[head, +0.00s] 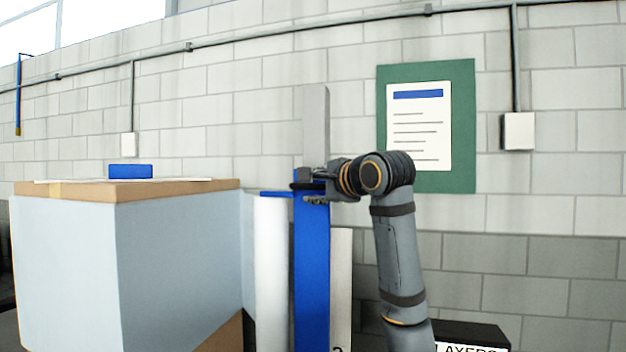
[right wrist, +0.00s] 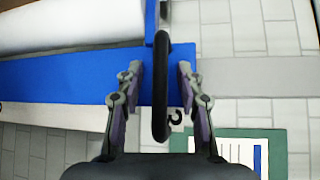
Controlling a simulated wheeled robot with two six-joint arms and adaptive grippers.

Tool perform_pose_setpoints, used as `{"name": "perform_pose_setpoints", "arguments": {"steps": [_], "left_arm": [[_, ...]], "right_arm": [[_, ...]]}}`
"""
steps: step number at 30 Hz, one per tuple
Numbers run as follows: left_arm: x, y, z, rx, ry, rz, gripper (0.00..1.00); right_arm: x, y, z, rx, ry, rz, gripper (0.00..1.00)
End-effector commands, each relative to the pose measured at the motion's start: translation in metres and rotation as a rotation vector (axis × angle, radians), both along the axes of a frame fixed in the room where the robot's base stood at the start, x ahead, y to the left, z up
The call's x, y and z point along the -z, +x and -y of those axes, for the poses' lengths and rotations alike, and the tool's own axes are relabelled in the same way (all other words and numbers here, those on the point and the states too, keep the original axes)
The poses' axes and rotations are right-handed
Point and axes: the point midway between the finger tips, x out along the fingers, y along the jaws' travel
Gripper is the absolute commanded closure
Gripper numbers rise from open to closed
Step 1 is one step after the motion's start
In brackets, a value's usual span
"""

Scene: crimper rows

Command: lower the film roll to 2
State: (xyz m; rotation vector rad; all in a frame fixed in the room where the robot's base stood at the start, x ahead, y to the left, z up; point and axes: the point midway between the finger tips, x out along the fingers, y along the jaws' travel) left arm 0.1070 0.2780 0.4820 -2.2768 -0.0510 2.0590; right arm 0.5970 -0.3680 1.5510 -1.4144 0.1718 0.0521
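The film roll (head: 272,275) is a white upright cylinder beside a blue upright part (head: 311,270) on a grey mast (head: 315,120). In the right wrist view the white roll (right wrist: 70,25) lies along the upper left, beside the blue part (right wrist: 60,80). My right gripper (head: 308,190) is at the top of the blue part. In the right wrist view its open fingers (right wrist: 160,85) stand on either side of a black loop handle (right wrist: 161,50), with gaps on both sides. A pale strip (head: 341,285) right of the mast shows a digit cut off at the bottom edge. My left gripper is out of view.
A large wrapped box load (head: 60,270) with a brown top and a small blue block (head: 130,171) stands at the left, close to the roll. A dark box with lettering (head: 470,333) is at lower right. A green notice board (head: 460,130) hangs behind my right arm.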

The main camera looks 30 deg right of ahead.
Motion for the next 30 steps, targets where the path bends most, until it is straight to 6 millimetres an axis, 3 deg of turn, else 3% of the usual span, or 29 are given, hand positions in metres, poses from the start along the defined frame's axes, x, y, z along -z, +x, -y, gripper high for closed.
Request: {"name": "perform_pose_setpoints", "arguments": {"steps": [10, 18, 30], "left_arm": [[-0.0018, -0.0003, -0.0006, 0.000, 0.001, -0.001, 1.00], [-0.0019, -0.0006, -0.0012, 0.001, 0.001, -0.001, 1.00], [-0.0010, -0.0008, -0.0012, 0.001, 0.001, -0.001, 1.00]], "right_arm": [[0.0013, 0.0053, 0.0004, 0.000, -0.001, 0.001, 0.64], [0.0012, 0.0052, 0.0004, 0.000, -0.001, 0.001, 1.00], [0.0020, 0.0051, 0.0004, 0.000, -0.001, 0.001, 1.00]]}}
